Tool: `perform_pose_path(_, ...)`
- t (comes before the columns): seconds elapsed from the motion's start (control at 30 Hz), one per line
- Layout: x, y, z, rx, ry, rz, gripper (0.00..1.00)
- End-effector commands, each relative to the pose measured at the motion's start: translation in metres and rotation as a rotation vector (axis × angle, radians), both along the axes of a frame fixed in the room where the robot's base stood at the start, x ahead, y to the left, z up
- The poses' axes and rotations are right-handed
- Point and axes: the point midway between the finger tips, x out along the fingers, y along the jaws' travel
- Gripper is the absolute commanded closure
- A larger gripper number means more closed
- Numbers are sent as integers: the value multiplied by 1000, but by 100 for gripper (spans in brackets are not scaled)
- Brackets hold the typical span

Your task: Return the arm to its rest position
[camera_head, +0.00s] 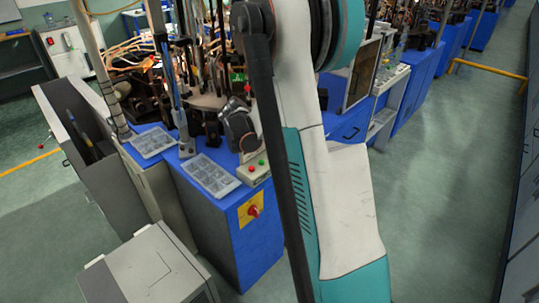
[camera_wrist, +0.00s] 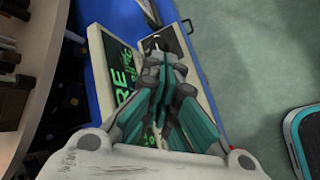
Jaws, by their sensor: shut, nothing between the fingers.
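My gripper (camera_wrist: 162,75) shows in the wrist view, its grey and teal fingers closed together with nothing between them. In the head view my white and teal arm (camera_head: 335,190) stands upright across the middle of the picture, and the gripper is out of that view.
A blue machine cabinet (camera_head: 228,232) with a red knob (camera_head: 253,210) and clear trays (camera_head: 209,176) stands left of my arm. A grey box (camera_head: 150,272) stands at the lower left. Blue benches (camera_head: 415,90) run to the back right.

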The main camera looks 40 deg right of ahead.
Motion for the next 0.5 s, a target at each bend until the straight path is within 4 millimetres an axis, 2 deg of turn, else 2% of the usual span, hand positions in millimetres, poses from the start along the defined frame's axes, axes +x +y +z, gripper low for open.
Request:
perform_pose_path(0.33,0,2,2,3,-5,0,100)
perform_pose_path(0.43,1,15,11,25,-33,-2,100)
perform_pose_path(0.5,1,31,23,55,-71,-5,100)
